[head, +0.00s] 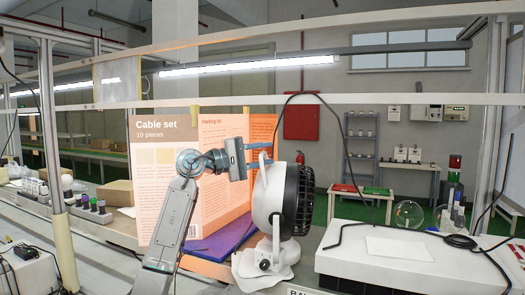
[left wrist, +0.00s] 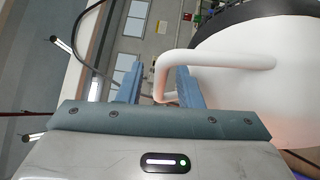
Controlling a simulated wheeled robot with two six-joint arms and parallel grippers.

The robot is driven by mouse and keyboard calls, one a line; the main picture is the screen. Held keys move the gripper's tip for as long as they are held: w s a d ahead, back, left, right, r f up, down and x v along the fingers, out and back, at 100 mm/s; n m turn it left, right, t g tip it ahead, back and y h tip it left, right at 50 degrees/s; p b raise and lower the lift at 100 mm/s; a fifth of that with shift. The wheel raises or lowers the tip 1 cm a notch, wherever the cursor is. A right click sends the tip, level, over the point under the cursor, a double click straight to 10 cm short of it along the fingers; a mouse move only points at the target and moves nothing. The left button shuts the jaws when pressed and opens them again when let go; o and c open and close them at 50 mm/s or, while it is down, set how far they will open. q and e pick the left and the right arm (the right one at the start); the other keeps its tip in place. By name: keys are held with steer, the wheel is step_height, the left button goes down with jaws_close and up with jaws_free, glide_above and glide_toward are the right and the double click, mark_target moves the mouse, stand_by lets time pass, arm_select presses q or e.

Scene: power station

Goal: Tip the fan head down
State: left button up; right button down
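The fan has a round white and black head (head: 268,195) on a white base (head: 262,272). Its head faces right in the head view and looks roughly upright. My left gripper (head: 260,153) is at the top of the fan head, on its rear side. In the left wrist view a white bar-shaped handle (left wrist: 215,56) sticks out from the fan housing (left wrist: 262,85). The handle's bent end lies between the two blue fingers of my left gripper (left wrist: 160,88), which are apart with gaps beside it. My right gripper is not in view.
A tall "Cable set" folder (head: 165,180) stands behind my left arm. A white box (head: 330,262) with a black cable (head: 460,240) lies to the fan's right. A frame rail (head: 300,99) crosses above.

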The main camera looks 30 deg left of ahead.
mark_target(291, 171)
arm_select(q)
steer(key=shift+w, duration=0.1)
jaws_close()
steer(key=shift+w+d+r+g+y+p, duration=0.2)
steer(key=shift+d+r+g+y+p, duration=0.15)
steer(key=shift+d+p, duration=0.35)
steer(key=d, duration=0.1)
steer(key=w+d+p, duration=0.1)
steer(key=d, duration=0.1)
steer(key=shift+w+f+m, duration=0.1)
steer(key=shift+m, duration=0.2)
steer(key=shift+w+d+f+g+b, duration=0.15)
steer(key=shift+w+d, duration=0.15)
steer(key=shift+d, duration=0.4)
steer(key=shift+w+d+f+g+b, duration=0.15)
steer(key=shift+w+d, duration=0.15)
steer(key=shift+d, duration=0.4)
